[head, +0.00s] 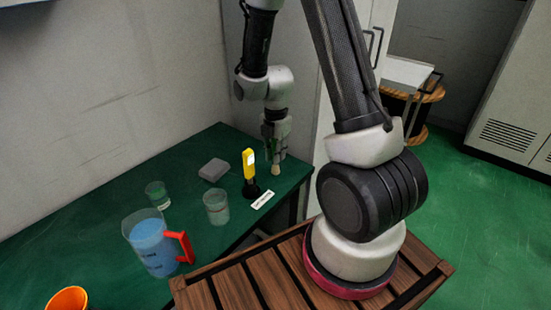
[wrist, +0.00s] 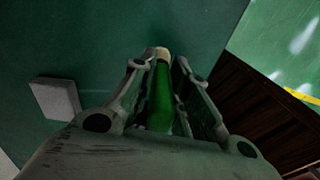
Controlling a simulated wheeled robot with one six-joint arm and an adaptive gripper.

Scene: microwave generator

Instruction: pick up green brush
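The green brush (wrist: 160,100) has a green handle and a pale, cream-coloured tip. In the wrist view it lies lengthwise between the two fingers of my gripper (wrist: 168,75), which sit close against both sides of the handle. In the head view my gripper (head: 275,140) points down over the far right end of the green table. The brush's pale tip (head: 276,170) shows below the fingers, close to the tabletop. I cannot tell whether the tip touches the table. The rest of the handle is mostly hidden by the fingers.
On the green table (head: 95,215) stand a yellow light on a dark base (head: 249,165), a white label (head: 262,200), a grey block (head: 213,170), two glass beakers (head: 216,207) (head: 158,195), a blue-filled jug (head: 150,243) and an orange cup (head: 67,300). A wall is behind.

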